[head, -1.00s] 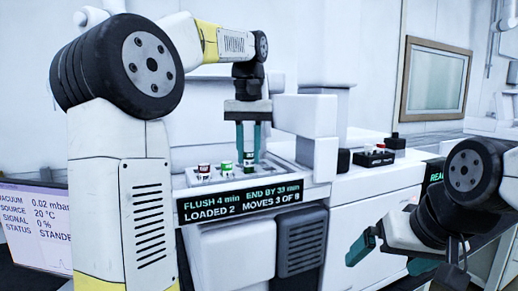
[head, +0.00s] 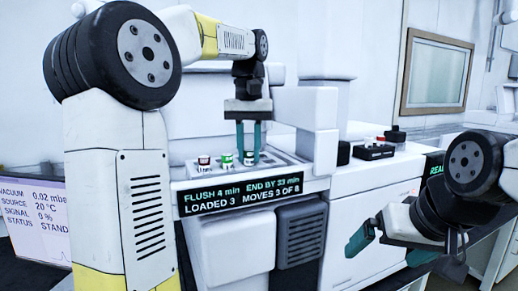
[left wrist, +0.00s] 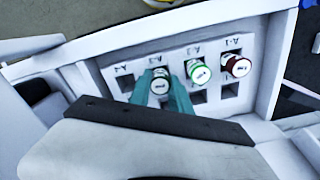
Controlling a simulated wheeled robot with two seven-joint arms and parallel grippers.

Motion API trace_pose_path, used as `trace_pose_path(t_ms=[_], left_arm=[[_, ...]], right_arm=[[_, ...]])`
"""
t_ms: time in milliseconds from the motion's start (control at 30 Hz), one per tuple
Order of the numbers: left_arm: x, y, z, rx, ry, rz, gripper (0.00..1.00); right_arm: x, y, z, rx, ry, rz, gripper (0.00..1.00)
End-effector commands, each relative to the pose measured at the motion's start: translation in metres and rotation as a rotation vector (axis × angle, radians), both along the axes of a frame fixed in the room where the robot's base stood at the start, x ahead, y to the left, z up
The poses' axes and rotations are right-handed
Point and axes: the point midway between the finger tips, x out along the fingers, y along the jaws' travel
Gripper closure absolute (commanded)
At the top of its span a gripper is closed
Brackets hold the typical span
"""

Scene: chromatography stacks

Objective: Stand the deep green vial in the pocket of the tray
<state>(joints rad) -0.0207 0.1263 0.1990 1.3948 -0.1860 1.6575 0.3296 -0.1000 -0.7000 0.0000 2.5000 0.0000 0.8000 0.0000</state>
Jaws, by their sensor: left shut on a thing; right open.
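The deep green vial (left wrist: 160,86) stands upright between the fingers of my left gripper (left wrist: 166,94), which is shut on it. In the left wrist view it is in line with the A-3 label of the white tray (left wrist: 112,78); its lower part is hidden. In the head view my left gripper (head: 248,160) points straight down, with the vial (head: 249,158) low at the tray (head: 292,170). My right gripper (head: 391,248) is open and empty, at the lower right, away from the tray.
A brighter green-capped vial (left wrist: 197,72) and a red-capped vial (left wrist: 238,66) stand in the tray beside the held one. Other pockets, including A-4, look empty. A display (head: 240,195) on the front reads LOADED 3. A black block (head: 374,152) stands on the right counter.

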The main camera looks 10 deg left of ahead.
Motion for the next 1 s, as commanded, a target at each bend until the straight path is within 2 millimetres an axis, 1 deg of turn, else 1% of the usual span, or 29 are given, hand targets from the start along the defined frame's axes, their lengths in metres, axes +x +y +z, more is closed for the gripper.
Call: trace_pose_path(t_ms=[133, 167, 200, 267, 300, 500, 533, 600, 900, 1000], left_arm=[[0.0000, 0.0000, 0.0001, 0.000, 0.000, 0.000, 1.00], [0.0000, 0.0000, 0.0001, 0.000, 0.000, 0.000, 0.74], [0.0000, 0.0000, 0.0001, 0.000, 0.000, 0.000, 0.66], [0.0000, 0.0000, 0.0001, 0.000, 0.000, 0.000, 0.55], [0.0000, 0.0000, 0.0001, 0.000, 0.000, 0.000, 0.51], [0.0000, 0.0000, 0.0001, 0.000, 0.000, 0.000, 0.51], [0.0000, 0.0000, 0.0000, 0.000, 0.000, 0.000, 0.47], [0.0000, 0.0000, 0.0000, 0.000, 0.000, 0.000, 0.33], [0.0000, 0.0000, 0.0003, 0.000, 0.000, 0.000, 0.33], [0.0004, -0.0002, 0.0037, 0.000, -0.001, 0.000, 0.33]], right_arm=[[0.0000, 0.0000, 0.0000, 0.000, 0.000, 0.000, 0.00], [0.0000, 0.0000, 0.0000, 0.000, 0.000, 0.000, 0.00], [0.0000, 0.0000, 0.0000, 0.000, 0.000, 0.000, 0.00], [0.0000, 0.0000, 0.0000, 0.000, 0.000, 0.000, 0.00], [0.0000, 0.0000, 0.0000, 0.000, 0.000, 0.000, 0.00], [0.0000, 0.0000, 0.0000, 0.000, 0.000, 0.000, 0.00], [0.0000, 0.0000, 0.0000, 0.000, 0.000, 0.000, 0.00], [0.0000, 0.0000, 0.0000, 0.000, 0.000, 0.000, 0.00], [0.0000, 0.0000, 0.0000, 0.000, 0.000, 0.000, 0.00], [0.0000, 0.0000, 0.0000, 0.000, 0.000, 0.000, 0.00]])
